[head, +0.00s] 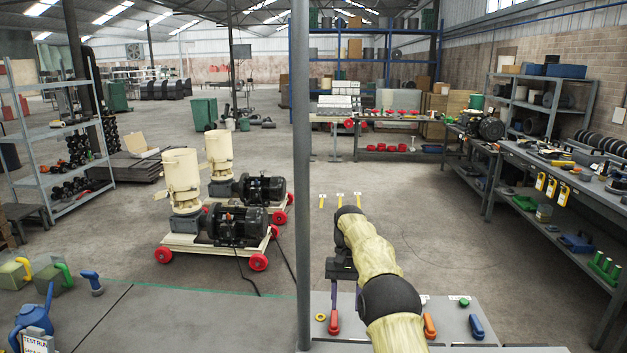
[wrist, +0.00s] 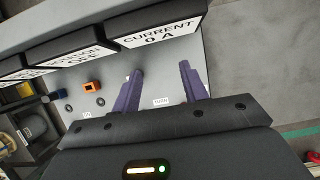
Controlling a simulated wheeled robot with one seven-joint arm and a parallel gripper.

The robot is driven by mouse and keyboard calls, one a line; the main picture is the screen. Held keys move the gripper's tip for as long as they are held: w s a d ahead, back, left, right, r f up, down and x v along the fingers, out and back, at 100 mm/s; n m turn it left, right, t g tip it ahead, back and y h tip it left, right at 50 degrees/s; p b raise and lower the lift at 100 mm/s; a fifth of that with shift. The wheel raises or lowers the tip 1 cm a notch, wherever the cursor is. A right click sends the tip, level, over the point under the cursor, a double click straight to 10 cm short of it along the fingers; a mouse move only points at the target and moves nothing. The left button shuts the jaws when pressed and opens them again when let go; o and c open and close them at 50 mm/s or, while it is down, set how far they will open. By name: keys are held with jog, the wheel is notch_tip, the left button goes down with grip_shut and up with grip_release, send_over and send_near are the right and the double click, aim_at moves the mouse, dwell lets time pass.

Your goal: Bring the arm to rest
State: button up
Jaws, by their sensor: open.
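My arm, in a cream sleeve with black joints, reaches forward over the grey top at the bottom of the head view. My gripper (head: 346,298) points down there, its purple fingers partly hidden by the arm. In the wrist view my gripper (wrist: 160,76) is open, with the two purple fingers well apart and nothing between them. The fingers are in front of a grey panel (wrist: 220,68). A small dark round part (wrist: 138,76) shows beside the left finger; I cannot tell if they touch.
The panel carries a display (wrist: 158,34) reading "CURRENT 0 A" and an orange square part (wrist: 92,87). In the head view a red handle (head: 334,323), an orange handle (head: 429,327) and a blue handle (head: 476,327) are near the arm. A grey post (head: 301,180) stands just left.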

jog(key=shift+s+d+r, duration=0.15)
jog(key=shift+s+r, duration=0.05)
jog(key=shift+s, duration=0.1)
jog(key=shift+d, duration=0.1)
jog(key=s+d+t, duration=0.1)
jog(key=s, duration=0.3)
jog(key=s+d+r+t, duration=0.1)
jog(key=s, duration=0.3)
jog(key=s+d+r+t, duration=0.1)
jog(key=s+d+t, duration=0.1)
jog(key=s, duration=0.3)
jog(key=shift+n, duration=0.3)
jog(key=s+d+f+t, duration=0.1)
jog(key=s+t, duration=0.1)
jog(key=s, duration=0.6)
jog(key=s+d+f+t, duration=0.1)
jog(key=s+d+f, duration=0.1)
jog(key=s, duration=0.7)
jog(key=s+b+x, duration=0.2)
jog(key=b+x, duration=0.7)
jog(key=b, duration=0.1)
jog(key=shift+s+f+n, duration=0.15)
jog(key=shift+f+n, duration=0.15)
jog(key=shift+f, duration=0.2)
jog(key=shift+a, duration=0.15)
